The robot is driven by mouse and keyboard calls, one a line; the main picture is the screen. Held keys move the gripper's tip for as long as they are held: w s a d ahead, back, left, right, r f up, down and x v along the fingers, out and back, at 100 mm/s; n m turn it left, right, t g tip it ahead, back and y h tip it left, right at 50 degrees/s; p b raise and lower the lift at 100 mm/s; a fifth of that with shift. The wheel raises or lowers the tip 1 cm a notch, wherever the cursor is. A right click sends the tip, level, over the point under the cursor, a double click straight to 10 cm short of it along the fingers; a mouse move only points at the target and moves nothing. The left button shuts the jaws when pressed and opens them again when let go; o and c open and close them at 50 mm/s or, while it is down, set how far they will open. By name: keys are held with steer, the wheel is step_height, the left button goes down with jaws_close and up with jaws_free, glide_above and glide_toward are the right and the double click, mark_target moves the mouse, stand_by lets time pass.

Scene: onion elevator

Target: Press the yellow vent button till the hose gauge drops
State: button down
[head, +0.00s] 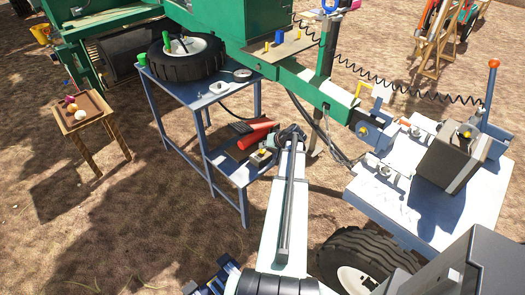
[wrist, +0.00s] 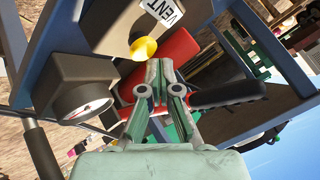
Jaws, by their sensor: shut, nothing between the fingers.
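The yellow vent button (wrist: 143,48) shows in the wrist view as a round knob, with a white label reading VENT (wrist: 163,12) above it. My gripper (wrist: 159,68) is shut and empty. Its fingertips appear just below and right of the button; I cannot tell whether they touch it. A dark round gauge (wrist: 88,108) with a white face is to the left, seen at a steep slant, so its reading is unclear. In the head view my gripper (head: 268,148) is low beside the lower shelf of the blue table, and the button cannot be made out surely.
A red cylinder (wrist: 178,62) lies behind the fingers; it also shows on the lower shelf (head: 257,133). A black handle (wrist: 228,93) is right of the fingers. The blue table (head: 172,92) bears a tyre (head: 185,66). A wooden stool (head: 93,118) stands left on open dirt.

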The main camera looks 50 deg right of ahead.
steer(key=shift+f+b, duration=0.45)
steer(key=shift+f, duration=0.15)
stand_by(0.4)
steer(key=shift+r, duration=0.1)
stand_by(1.0)
steer(key=shift+r+p, duration=0.4)
steer(key=shift+r, duration=0.5)
steer(key=shift+r, duration=0.1)
steer(key=shift+r+p, duration=1.1)
steer(key=shift+r, duration=1.35)
